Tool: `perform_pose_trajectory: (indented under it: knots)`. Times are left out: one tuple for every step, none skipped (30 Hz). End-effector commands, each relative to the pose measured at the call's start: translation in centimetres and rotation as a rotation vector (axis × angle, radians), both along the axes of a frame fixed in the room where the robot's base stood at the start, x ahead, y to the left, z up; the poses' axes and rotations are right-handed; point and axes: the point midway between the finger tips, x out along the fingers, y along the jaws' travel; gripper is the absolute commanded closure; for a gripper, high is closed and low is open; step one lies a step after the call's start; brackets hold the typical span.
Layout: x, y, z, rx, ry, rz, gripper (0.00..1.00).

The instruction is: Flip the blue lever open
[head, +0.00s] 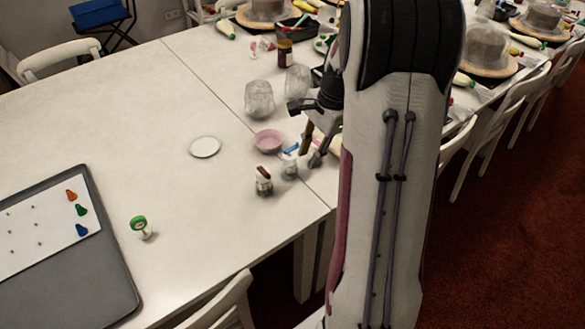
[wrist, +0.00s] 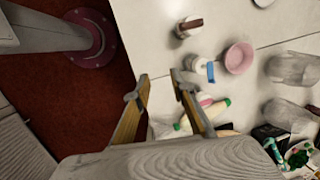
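The blue lever (head: 291,149) sits on top of a small pale canister (head: 289,165) near the table's right edge. In the wrist view the blue lever (wrist: 211,72) shows to the right of my fingertips, beside its white canister (wrist: 197,64). My gripper (head: 312,151) is just to the right of the lever in the head view, pointing down. In the wrist view my gripper (wrist: 157,87) has its two fingers apart with nothing between them. No contact with the lever shows. The lever's hinge is too small to make out.
A canister with a brown lever (head: 264,173) stands close by on the left. A pink bowl (head: 269,141) and glass jars (head: 259,98) stand behind. A white disc (head: 205,147) lies farther left. A green-topped piece (head: 139,223) stands near a grey tray (head: 117,283). The left table is mostly clear.

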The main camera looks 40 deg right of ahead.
Motion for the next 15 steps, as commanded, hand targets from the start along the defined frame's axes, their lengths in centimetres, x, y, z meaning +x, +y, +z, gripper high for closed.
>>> perform_pose_trajectory:
  knots:
    - [-0.2, 0.4, 0.4, -0.009, -0.003, 0.029, 0.76]
    - [-0.3, 0.7, 0.5, -0.014, -0.004, 0.045, 0.76]
    - [-0.6, 1.0, 0.7, -0.020, -0.005, 0.070, 0.76]
    - [-0.7, 1.2, 0.9, -0.025, -0.005, 0.087, 0.76]
    - [-0.8, 1.5, 1.1, -0.030, -0.007, 0.106, 0.76]
    - [-1.0, 1.8, 1.3, -0.036, -0.008, 0.128, 0.76]
    - [-1.1, 2.0, 1.4, -0.040, -0.009, 0.146, 0.76]
    - [-1.3, 2.3, 1.6, -0.045, -0.011, 0.162, 0.76]
    - [-1.4, 2.6, 1.8, -0.050, -0.011, 0.184, 0.76]
    - [-1.6, 2.8, 1.9, -0.055, -0.013, 0.202, 0.76]
    - [-1.7, 3.0, 2.1, -0.060, -0.013, 0.218, 0.76]
    - [-1.9, 3.3, 2.3, -0.066, -0.015, 0.241, 0.76]
    - [-2.1, 3.6, 2.4, -0.070, -0.015, 0.257, 0.76]
    - [-2.2, 3.8, 2.6, -0.074, -0.017, 0.272, 0.76]
    - [-2.3, 4.1, 2.8, -0.081, -0.019, 0.293, 0.76]
